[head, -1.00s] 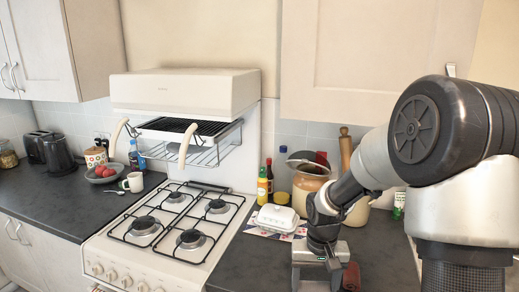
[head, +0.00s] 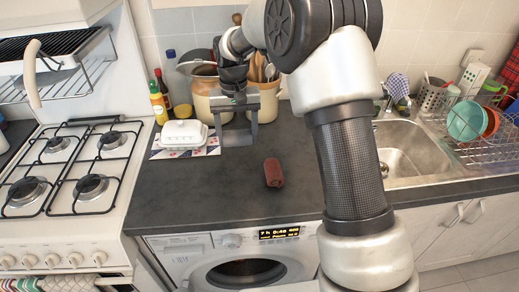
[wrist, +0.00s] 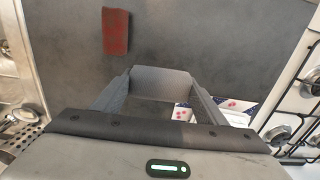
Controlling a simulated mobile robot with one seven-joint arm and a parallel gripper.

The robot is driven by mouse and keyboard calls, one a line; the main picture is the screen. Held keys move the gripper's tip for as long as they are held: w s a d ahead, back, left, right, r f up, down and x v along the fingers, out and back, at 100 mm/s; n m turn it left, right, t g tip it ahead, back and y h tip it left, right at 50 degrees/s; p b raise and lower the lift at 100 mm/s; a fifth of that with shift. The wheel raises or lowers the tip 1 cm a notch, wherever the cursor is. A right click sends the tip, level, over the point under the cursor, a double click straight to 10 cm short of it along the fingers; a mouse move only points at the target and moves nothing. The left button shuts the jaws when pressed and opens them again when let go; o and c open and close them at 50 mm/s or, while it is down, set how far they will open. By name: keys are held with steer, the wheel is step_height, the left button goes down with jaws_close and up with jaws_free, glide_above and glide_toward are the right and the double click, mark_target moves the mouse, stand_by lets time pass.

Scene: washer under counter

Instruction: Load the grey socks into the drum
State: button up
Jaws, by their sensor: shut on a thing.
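My gripper (head: 238,140) is over the counter, to the right of the white lidded dish. In the wrist view its fingers (wrist: 161,98) are shut on a plain grey bundle (wrist: 162,82), which I take to be the grey socks. The bundle spans the gap between the fingers. In the head view it is hard to tell from the grey fingers. The washer (head: 200,257) stands under the counter, with its display lit. Its round dark drum front (head: 245,273) is partly cut off by the picture's lower edge. I cannot tell if its door is open.
A dark red roll (head: 273,172) lies on the counter (head: 190,195) in front of my gripper. A white dish (head: 185,133), bottles and jars stand behind. The hob (head: 75,165) is left; the sink (head: 410,150) and dish rack are right.

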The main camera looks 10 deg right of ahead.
steer(key=shift+w+f, duration=0.1)
steer(key=shift+w, duration=0.3)
step_height(320, 180, down, 10)
steer(key=shift+r, duration=0.25)
steer(key=shift+f, duration=0.2)
steer(key=o, duration=1.1)
steer(key=shift+c, duration=0.2)
